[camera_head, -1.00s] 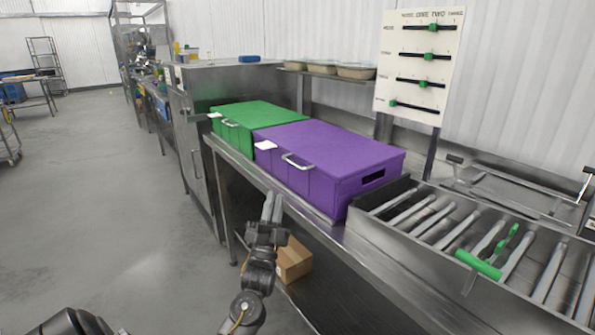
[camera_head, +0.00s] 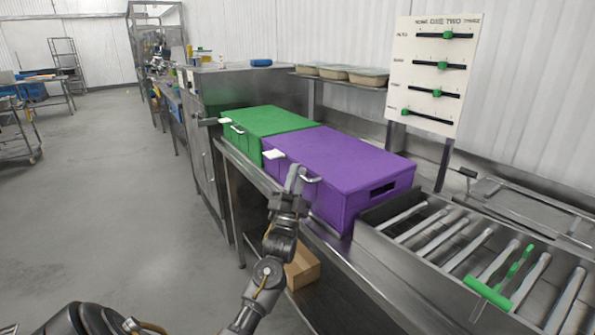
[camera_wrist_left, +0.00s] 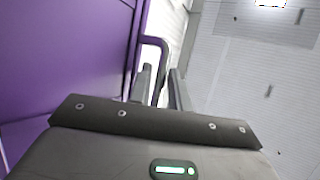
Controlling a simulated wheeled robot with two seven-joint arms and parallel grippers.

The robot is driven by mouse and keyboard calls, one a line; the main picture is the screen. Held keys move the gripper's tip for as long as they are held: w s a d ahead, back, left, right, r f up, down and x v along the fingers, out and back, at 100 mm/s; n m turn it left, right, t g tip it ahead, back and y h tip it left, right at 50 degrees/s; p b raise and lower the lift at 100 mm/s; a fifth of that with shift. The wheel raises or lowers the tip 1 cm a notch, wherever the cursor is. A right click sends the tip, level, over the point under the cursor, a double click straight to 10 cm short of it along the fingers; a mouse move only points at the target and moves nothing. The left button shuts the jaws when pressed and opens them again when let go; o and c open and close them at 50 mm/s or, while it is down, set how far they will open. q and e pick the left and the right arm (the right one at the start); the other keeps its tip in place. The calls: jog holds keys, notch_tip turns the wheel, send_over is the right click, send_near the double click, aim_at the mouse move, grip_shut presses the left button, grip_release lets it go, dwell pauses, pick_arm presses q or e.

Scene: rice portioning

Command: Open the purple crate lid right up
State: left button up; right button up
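The purple crate (camera_head: 338,165) stands on the steel bench with its flat lid shut. Its metal handle (camera_head: 311,178) is on the front side, near the lid edge. My left gripper (camera_head: 295,178) is up at the front of the crate, at the handle. In the left wrist view, the handle (camera_wrist_left: 153,41) reaches between the two fingers (camera_wrist_left: 161,88). The fingers look apart, with a gap around the bar, so the gripper seems open around it. The purple crate wall (camera_wrist_left: 60,60) fills the left of that view. My right gripper is not in view.
A green crate (camera_head: 268,122) stands beside the purple one. A roller tray (camera_head: 425,232) with a green-handled tool (camera_head: 488,292) is to the right. A slider board (camera_head: 433,75) and food tubs (camera_head: 335,73) are behind. A cardboard box (camera_head: 303,268) sits on the lower shelf.

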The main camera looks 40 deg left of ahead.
pick_arm(q)
jog(key=shift+w+a+r, duration=0.1)
jog(key=shift+w+r, duration=0.15)
jog(key=shift+r, duration=0.05)
grip_shut()
